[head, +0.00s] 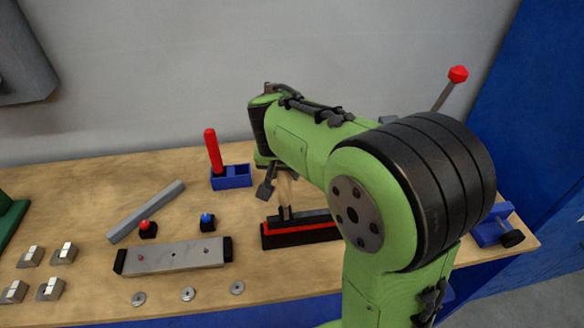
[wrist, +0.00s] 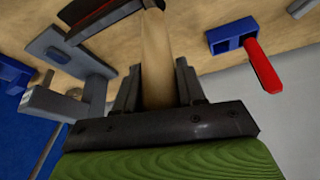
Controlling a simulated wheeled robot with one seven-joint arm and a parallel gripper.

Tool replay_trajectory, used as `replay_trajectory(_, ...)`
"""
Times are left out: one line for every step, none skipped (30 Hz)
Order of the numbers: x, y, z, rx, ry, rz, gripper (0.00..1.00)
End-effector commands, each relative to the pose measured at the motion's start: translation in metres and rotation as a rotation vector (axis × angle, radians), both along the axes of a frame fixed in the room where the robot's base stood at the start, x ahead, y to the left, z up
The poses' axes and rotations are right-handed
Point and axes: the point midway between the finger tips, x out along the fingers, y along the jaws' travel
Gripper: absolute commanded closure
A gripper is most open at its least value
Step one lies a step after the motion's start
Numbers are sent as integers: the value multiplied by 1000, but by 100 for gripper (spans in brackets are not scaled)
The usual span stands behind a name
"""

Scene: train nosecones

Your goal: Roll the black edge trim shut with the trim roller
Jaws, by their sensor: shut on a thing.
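My gripper (wrist: 158,70) is shut on the pale wooden handle of the trim roller (wrist: 155,40), which stands between its two dark fingers. In the head view the roller's handle (head: 286,190) is upright under my green arm, and its dark lower end is at the left part of the black edge trim (head: 290,239). I cannot tell whether it touches the trim. The trim is a long black strip with a red line along it, and my arm hides its right end. In the wrist view the trim (wrist: 100,20) shows at the top left, beside the handle.
A blue holder (head: 236,180) with a red-handled tool (head: 213,150) stands behind, left of the trim. A grey bar (head: 147,211), a metal plate (head: 174,256), red and blue buttons and several washers lie left. A blue clamp (head: 492,232) is at the right edge.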

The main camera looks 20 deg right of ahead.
Motion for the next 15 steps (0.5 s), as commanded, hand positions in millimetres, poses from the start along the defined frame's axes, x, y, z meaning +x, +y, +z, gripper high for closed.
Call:
replay_trajectory(1, 2, 0, 0, 0, 2, 95)
replay_trajectory(1, 3, 0, 0, 0, 2, 95)
replay_trajectory(1, 3, 0, 0, 0, 1, 95)
replay_trajectory(1, 2, 0, 0, 0, 1, 95)
replay_trajectory(1, 2, 0, 0, 0, 1, 95)
replay_trajectory(1, 2, -1, 0, 0, 1, 95)
replay_trajectory(1, 2, -1, 0, 0, 1, 95)
replay_trajectory(1, 2, -1, 1, 0, 0, 95)
replay_trajectory(1, 2, -1, 0, 0, 1, 95)
replay_trajectory(1, 3, -1, 0, 0, 1, 95)
replay_trajectory(1, 4, -1, 0, 0, 1, 95)
replay_trajectory(2, 5, -1, 0, 0, 2, 95)
replay_trajectory(2, 7, -1, 0, 1, 3, 95)
replay_trajectory(3, 8, -1, 1, 0, 4, 95)
replay_trajectory(4, 11, -1, 1, 0, 4, 95)
